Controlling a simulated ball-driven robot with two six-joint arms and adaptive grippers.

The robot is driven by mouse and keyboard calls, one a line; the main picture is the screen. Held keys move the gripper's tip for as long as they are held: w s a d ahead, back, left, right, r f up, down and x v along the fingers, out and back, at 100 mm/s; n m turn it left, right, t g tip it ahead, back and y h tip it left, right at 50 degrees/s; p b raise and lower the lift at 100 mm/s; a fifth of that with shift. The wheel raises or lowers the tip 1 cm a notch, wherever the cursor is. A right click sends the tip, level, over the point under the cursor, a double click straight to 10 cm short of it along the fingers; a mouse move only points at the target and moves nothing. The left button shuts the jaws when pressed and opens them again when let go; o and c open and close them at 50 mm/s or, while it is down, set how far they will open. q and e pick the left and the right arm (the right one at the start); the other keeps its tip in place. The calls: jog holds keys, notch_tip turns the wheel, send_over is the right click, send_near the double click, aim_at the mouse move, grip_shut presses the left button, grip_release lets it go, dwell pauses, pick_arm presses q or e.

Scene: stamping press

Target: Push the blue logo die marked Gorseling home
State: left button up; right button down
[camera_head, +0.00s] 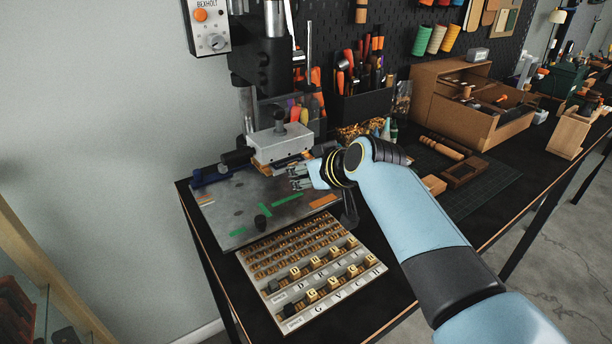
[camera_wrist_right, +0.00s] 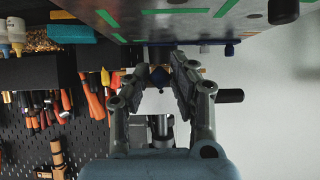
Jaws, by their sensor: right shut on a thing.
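My right gripper (camera_head: 301,177) reaches in from the right, low over the press plate, at the front of the grey press head (camera_head: 282,145). In the right wrist view my right gripper (camera_wrist_right: 158,72) has its fingers closed in on a small dark blue part (camera_wrist_right: 158,77), which looks like the blue logo die. The fingers hide most of it, and the name Gorseling cannot be read. In the head view the fingers and the press head hide the die. Whether it is fully seated cannot be told. My left gripper is not in view.
A tray of brass letter type (camera_head: 352,298) lies in front. A dark blue bar (camera_head: 210,175) is at the plate's left.

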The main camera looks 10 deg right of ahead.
jog(key=shift+w, duration=0.15)
dwell(0.3)
jog(key=shift+w+a+b, duration=0.3)
jog(key=shift+w+b, duration=0.1)
jog(key=shift+w, duration=0.2)
jog(key=shift+w+a+b, duration=0.25)
jog(key=shift+w+b, duration=0.1)
jog(key=shift+w, duration=0.25)
jog(key=c, duration=1)
grip_release()
jog(key=shift+c, duration=0.2)
jog(key=shift+s, duration=0.1)
